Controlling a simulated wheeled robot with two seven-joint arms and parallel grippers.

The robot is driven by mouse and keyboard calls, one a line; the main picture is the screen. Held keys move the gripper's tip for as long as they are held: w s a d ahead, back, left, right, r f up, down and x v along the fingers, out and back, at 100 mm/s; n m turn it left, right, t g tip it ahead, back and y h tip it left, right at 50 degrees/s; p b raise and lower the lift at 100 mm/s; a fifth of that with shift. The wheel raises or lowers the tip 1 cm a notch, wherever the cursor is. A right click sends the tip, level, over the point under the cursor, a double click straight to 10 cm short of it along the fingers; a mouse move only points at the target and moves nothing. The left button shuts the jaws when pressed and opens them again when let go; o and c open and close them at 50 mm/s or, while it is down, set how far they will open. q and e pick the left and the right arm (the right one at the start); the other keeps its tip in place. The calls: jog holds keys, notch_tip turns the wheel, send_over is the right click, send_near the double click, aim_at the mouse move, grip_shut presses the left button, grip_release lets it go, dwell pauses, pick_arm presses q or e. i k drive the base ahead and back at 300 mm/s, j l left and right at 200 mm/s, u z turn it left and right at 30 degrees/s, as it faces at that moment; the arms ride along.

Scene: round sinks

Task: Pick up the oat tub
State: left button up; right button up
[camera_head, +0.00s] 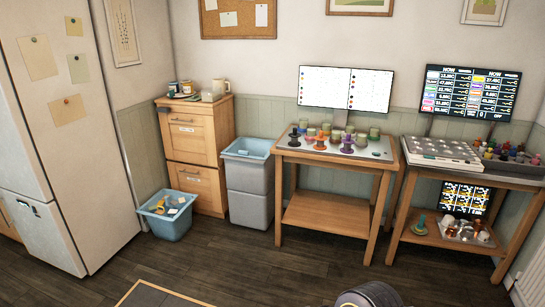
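I cannot pick out an oat tub for certain; no label is readable at this distance. Several small tubs with pale green and tan tops (361,139) stand in a group at the back of the middle wooden table (327,160). Small jars (187,87) and a cream mug-like vessel (219,88) stand on the wooden cabinet (197,142) to the left. Neither of my grippers is in view.
Dark and coloured spool-shaped things (320,143) stand before the tubs. A right-hand table (478,177) holds a white tray (441,152) and a box of small items. Blue-topped bins (247,183) and a low blue basket (169,225) stand left. The wooden floor (250,265) in front is mostly clear.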

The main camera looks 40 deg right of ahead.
aim_at(210, 94)
jog(key=i+l+z, duration=0.35)
jog(key=i+l, duration=0.5)
jog(key=l, duration=0.15)
jog(key=i+l+z, duration=0.4)
jog(key=i+l, duration=0.35)
jog(key=i, duration=0.2)
jog(key=i+j+z, duration=0.1)
jog(key=j+z, duration=0.15)
jog(key=j, duration=0.55)
jog(key=j+z, duration=0.3)
jog(key=j, duration=0.55)
jog(key=i+j+u, duration=0.1)
jog(key=i, duration=1.25)
jog(key=i+j+u, duration=0.1)
jog(key=i, duration=1.25)
jog(key=j, duration=0.1)
